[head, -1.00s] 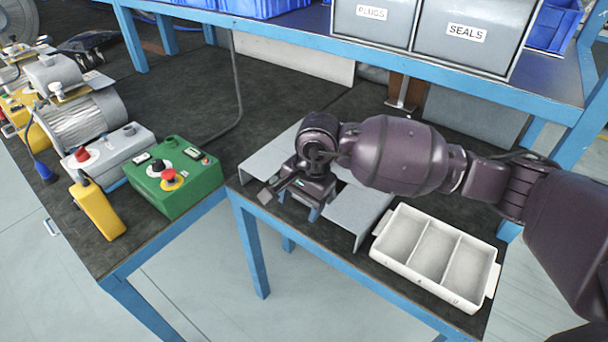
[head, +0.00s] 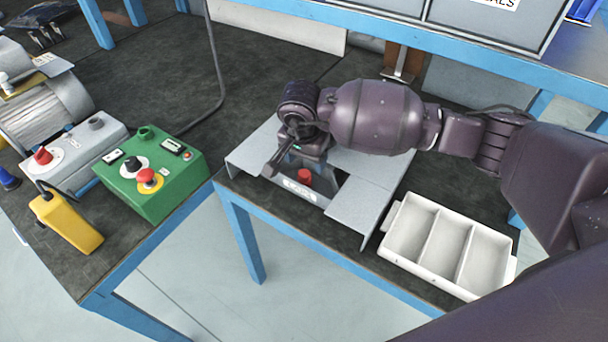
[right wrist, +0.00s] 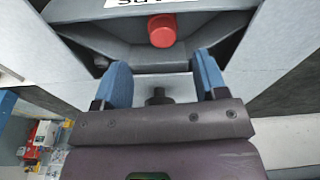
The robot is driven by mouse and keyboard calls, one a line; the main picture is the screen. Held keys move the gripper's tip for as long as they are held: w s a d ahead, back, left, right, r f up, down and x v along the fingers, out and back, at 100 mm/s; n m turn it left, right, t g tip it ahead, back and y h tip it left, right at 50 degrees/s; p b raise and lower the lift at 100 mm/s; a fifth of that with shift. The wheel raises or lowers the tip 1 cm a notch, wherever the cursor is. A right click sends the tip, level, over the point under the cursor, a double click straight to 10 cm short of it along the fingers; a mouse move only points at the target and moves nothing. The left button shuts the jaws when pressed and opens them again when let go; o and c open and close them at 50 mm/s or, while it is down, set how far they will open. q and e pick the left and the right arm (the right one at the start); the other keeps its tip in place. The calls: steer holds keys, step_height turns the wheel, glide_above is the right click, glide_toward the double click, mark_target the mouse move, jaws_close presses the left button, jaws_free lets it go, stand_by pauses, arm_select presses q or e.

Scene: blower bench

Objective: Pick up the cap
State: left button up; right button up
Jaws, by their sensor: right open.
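The cap is a small red cylinder (head: 304,175) in an opening of the grey sheet-metal stand, just behind a white label, in the head view. It also shows in the right wrist view (right wrist: 162,30) at top centre, beyond the fingertips. My right gripper (right wrist: 164,72) is open, its two blue fingers apart with no cap between them. The cap lies roughly in line with the gap. In the head view the right gripper (head: 306,150) is just behind the cap, its fingertips mostly hidden. My left gripper is not in view.
Grey panels of the stand (head: 365,205) flank the opening. A white three-compartment tray (head: 398,262) stands to the right. A green control box (head: 150,195) and a yellow pendant (head: 68,222) are at left. A blue-framed shelf (head: 455,52) with grey bins overhangs the back.

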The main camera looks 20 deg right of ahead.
mark_target(305, 173)
steer(key=f, duration=0.5)
steer(key=shift+w+a+b, duration=0.1)
steer(key=shift+w+b, duration=0.1)
steer(key=shift+b, duration=0.1)
steer(key=c, duration=1.1)
steer(key=shift+o, duration=0.2)
